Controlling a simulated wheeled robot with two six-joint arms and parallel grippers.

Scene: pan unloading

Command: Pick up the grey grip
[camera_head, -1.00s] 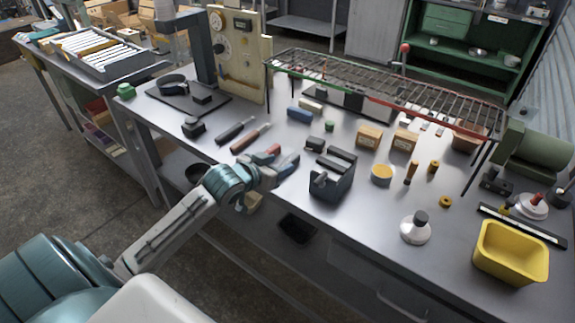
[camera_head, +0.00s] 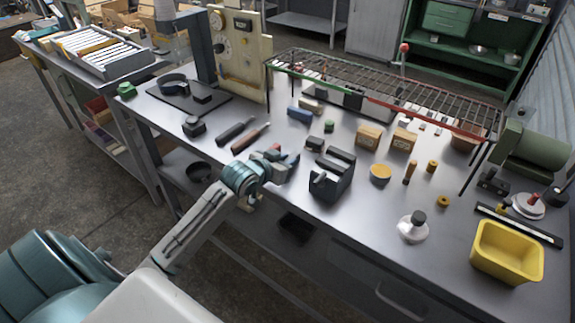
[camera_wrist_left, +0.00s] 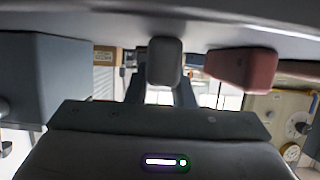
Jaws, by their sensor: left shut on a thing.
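The grey grip (camera_wrist_left: 165,61) shows in the left wrist view as a rounded grey block between the dark blue fingers of my left gripper (camera_wrist_left: 161,92). The gripper is shut on it. In the head view my left gripper (camera_head: 281,160) is low at the bench's front edge, and the grip is largely hidden there by the gripper and wrist. A red grip (camera_wrist_left: 240,66) lies close beside the grey one. I cannot tell whether the held grip is clear of the bench. My right gripper is not in view.
A dark grey slotted block (camera_head: 331,177) stands just right of the left gripper. Two long-handled tools, one dark (camera_head: 236,130) and one brown (camera_head: 250,139), lie behind it. A wire rack (camera_head: 380,90) spans the back. A yellow bin (camera_head: 507,252) stands at right.

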